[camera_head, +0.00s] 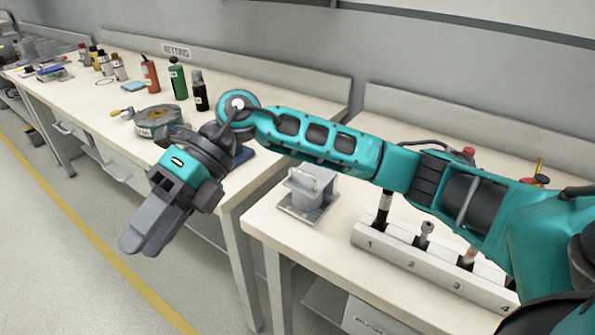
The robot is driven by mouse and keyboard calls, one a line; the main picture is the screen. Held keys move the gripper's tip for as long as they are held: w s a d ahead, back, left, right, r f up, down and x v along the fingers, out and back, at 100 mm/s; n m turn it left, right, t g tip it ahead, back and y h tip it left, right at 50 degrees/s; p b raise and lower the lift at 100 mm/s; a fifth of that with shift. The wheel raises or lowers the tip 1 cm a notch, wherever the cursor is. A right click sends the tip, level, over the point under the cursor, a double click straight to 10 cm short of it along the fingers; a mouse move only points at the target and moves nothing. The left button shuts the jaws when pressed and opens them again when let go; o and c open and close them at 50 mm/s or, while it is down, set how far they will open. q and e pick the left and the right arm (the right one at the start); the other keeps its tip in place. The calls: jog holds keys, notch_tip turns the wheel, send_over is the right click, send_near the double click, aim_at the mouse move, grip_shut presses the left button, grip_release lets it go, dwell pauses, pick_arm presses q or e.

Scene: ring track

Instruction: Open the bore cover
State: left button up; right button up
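A small grey metal block with a raised handle-like bar (308,190) stands on a flat plate at the left end of the near bench. It may carry the bore cover, but I cannot tell whether a lid on it is open or shut. My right gripper (146,238) hangs over the floor in front of the far bench, left of the block and well apart from it. Its grey fingers point down and left, look pressed together and show nothing between them. My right arm crosses above the near bench. My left gripper is not in view.
A white rack with numbered slots (400,252) holds several upright tools on the near bench. On the far bench are a round grey fixture with a yellow handle (158,122), a green bottle (178,80), a red bottle (150,74) and a black bottle (200,92). A gap separates the benches.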

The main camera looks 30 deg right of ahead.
jog(key=w+d+r+m+t+h+b, duration=0.1)
jog(key=w+d+r+t+h, duration=0.15)
jog(key=d+h, duration=0.45)
jog(key=w+d+r+m+t+h+b, duration=0.1)
jog(key=w+d+r+h, duration=0.15)
jog(key=d, duration=0.75)
jog(key=w+d+r+m+t+h+b, duration=0.1)
jog(key=w+d+h, duration=0.25)
jog(key=d, duration=0.55)
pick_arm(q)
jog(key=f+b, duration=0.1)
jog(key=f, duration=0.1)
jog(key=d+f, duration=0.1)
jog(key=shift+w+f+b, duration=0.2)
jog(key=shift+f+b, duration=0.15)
pick_arm(e)
send_over(300, 186)
jog(key=shift+h, duration=0.3)
notch_tip(300, 186, down, 12)
jog(key=shift+r, duration=0.1)
jog(key=shift+c, duration=0.2)
grip_shut()
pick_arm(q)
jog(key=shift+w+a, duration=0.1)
